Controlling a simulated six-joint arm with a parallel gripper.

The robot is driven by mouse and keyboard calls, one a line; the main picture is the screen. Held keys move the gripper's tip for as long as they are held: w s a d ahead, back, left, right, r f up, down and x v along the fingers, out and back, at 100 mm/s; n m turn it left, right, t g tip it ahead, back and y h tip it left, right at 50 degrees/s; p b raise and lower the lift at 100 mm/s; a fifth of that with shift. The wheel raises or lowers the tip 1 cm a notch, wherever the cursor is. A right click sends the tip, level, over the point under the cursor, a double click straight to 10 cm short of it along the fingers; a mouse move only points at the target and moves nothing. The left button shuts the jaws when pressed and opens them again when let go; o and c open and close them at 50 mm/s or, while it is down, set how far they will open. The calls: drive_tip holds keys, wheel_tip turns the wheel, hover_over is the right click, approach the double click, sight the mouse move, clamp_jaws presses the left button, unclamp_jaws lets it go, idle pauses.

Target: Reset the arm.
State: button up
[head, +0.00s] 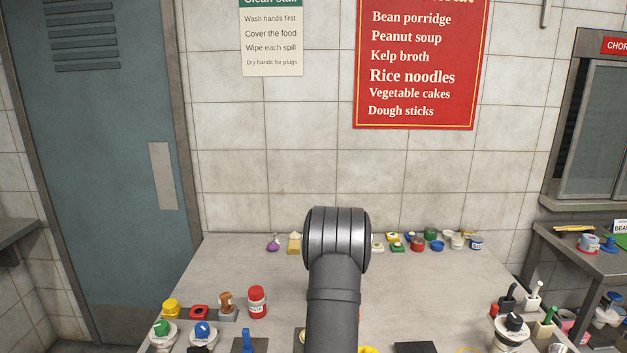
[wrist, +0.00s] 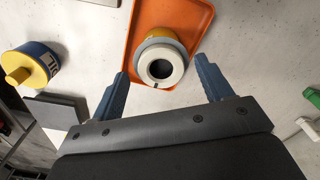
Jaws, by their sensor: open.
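My gripper (wrist: 160,66) shows in the wrist view with its two blue fingers spread wide and nothing held between them. Beyond the fingertips, a round yellow and white pot with a dark round opening (wrist: 160,69) stands on an orange tray (wrist: 195,20). The pot lies between the fingers in the picture; I cannot tell how far below them it is. In the head view my arm rises in the middle of the counter, and my gripper is hidden there.
The grey counter (head: 230,275) carries small coloured items along its back edge. A red-lidded jar (head: 257,302) and several pots stand at the left; black and white items (head: 511,331) stand at the right. A blue and yellow container (wrist: 32,65) shows left of my fingers.

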drive_tip(key=s+d+r, duration=0.6)
drive_tip(key=s+d, duration=0.1)
drive_tip(key=d, duration=0.2)
drive_tip(key=s+a+n, duration=0.3)
drive_tip(key=s+a, duration=0.2)
drive_tip(key=a, duration=0.8)
drive_tip(key=s+a+f+n, duration=0.1)
drive_tip(key=s+a+n, duration=0.2)
drive_tip(key=a, duration=1)
drive_tip(key=s+a+n, duration=0.3)
drive_tip(key=s+a, duration=0.3)
drive_tip(key=a, duration=0.8)
drive_tip(key=shift+s+f+n, duration=0.3)
drive_tip(key=shift+s+n, duration=0.1)
drive_tip(key=w+d+r+m, duration=0.1)
drive_tip(key=w+d+m, duration=0.1)
drive_tip(key=w+d, duration=0.3)
drive_tip(key=w+d+r+m, duration=0.1)
drive_tip(key=w+d, duration=0.4)
drive_tip(key=d, duration=0.7)
drive_tip(key=shift+d+r+m, duration=0.2)
drive_tip(key=shift+d+m, duration=0.05)
drive_tip(key=shift+m, duration=0.45)
